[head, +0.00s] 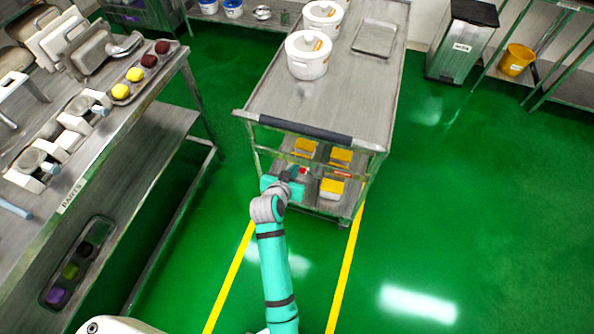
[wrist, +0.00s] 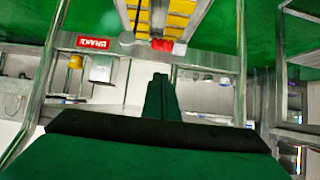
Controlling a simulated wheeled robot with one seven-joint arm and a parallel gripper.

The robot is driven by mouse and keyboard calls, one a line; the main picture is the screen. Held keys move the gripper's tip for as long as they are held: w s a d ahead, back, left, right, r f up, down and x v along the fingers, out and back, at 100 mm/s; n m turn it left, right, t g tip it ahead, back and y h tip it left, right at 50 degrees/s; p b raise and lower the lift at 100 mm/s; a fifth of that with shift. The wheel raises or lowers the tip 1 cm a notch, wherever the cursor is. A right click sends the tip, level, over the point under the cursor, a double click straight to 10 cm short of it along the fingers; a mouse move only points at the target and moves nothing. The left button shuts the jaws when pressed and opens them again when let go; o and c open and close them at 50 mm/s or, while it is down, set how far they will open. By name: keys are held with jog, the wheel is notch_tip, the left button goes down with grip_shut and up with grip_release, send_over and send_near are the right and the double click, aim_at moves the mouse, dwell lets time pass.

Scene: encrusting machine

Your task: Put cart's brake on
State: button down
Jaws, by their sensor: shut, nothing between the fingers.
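The metal cart (head: 345,95) stands ahead between two yellow floor lines, its dark handle bar (head: 305,130) facing me. A small red part (head: 303,170), apparently the brake, shows at the lower shelf's near edge. It also shows in the wrist view (wrist: 162,45), near a red sign reading BRAKE (wrist: 93,42), seen upside down. My gripper (head: 292,173) is shut and empty, low at the cart's near end beside the red part. In the wrist view its dark fingers (wrist: 160,78) point towards the red part, with a small gap in the picture; contact cannot be told.
White lidded pots (head: 307,62) and a flat tray (head: 375,38) stand on the cart's top. Yellow-lidded boxes (head: 333,188) sit on its lower shelf. A work table (head: 150,95) is at left; a bin (head: 462,45) stands at back right. The green floor right of the cart is clear.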

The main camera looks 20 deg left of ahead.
jog(key=w+f, duration=0.3)
jog(key=f, duration=0.2)
jog(key=shift+f, duration=0.3)
jog(key=shift+w, duration=0.2)
